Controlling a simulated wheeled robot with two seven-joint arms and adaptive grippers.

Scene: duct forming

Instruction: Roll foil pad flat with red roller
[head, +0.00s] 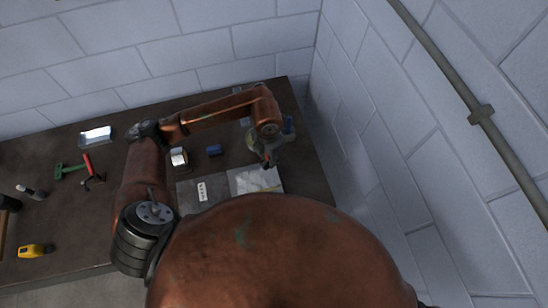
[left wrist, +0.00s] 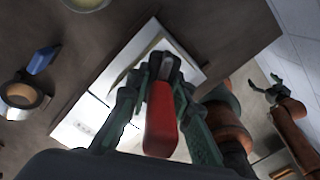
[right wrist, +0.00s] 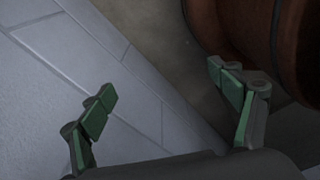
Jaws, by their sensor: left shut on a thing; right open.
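My left gripper (head: 268,158) is over the right part of the bench. In the left wrist view (left wrist: 158,92) its fingers are shut on the red handle of the roller (left wrist: 160,125). The roller's dark head points at the pale foil pad (left wrist: 185,50), and whether it touches is unclear. The foil pad also shows in the head view (head: 243,184), bright and crinkled, partly hidden by my arm. My right gripper (right wrist: 162,95) is open and empty, with wall and floor behind it in the right wrist view. It is not seen in the head view.
A grey plate with a label (head: 187,192) lies left of the pad. A tape roll (head: 179,156) and a blue block (head: 214,150) stand behind. A silver tray (head: 96,135), red-handled snips (head: 88,165) and a yellow tape measure (head: 35,250) lie left. The block wall (head: 400,160) is close at right.

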